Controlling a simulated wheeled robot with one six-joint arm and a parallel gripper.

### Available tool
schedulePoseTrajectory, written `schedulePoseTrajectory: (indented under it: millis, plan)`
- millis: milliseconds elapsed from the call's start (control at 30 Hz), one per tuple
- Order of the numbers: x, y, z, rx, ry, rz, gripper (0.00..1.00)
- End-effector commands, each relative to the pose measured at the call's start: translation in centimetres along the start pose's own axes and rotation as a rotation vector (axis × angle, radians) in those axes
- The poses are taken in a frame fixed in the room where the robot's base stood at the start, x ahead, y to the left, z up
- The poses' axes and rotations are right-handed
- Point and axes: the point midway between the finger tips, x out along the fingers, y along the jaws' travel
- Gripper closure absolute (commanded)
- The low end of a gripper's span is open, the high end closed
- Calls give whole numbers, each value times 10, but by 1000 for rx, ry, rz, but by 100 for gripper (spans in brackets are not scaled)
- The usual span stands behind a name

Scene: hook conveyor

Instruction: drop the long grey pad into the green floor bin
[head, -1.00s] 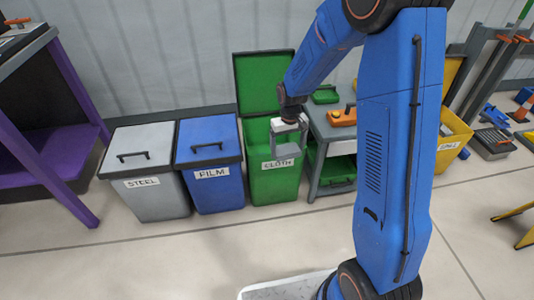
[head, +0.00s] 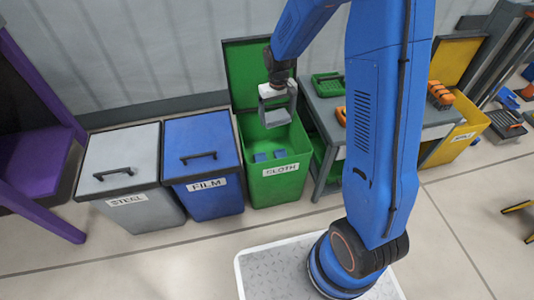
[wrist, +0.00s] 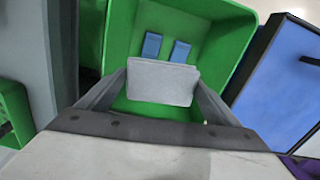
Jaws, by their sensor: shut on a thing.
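The green floor bin (head: 278,190), labelled CLOTH, stands by the wall with its lid (head: 250,65) swung up and back. My gripper (head: 278,112) is over the bin's open mouth, pointing down. In the wrist view, my gripper (wrist: 160,95) is shut on the grey pad (wrist: 162,82), which spans between the two fingers. The pad shows above the bin's inside, clear of the walls (wrist: 238,50) in that picture. Its full length and far side are hidden. Two small blue pieces (wrist: 152,45) lie inside the bin.
Closed STEEL (head: 125,165) and blue FILM (head: 200,150) bins stand left of the green bin. A grey bench (head: 325,110) with a green tray (head: 328,84) is close on its right. A yellow bin (head: 465,130) is further right. The floor in front is mostly clear.

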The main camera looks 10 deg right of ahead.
Motion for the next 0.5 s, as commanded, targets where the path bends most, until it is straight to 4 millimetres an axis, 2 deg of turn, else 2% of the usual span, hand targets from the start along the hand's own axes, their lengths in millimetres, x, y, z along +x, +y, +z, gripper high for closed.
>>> schedulePoseTrajectory:
  millis: [500]
  plan:
    - [49,0,0,0,-2,0,39]
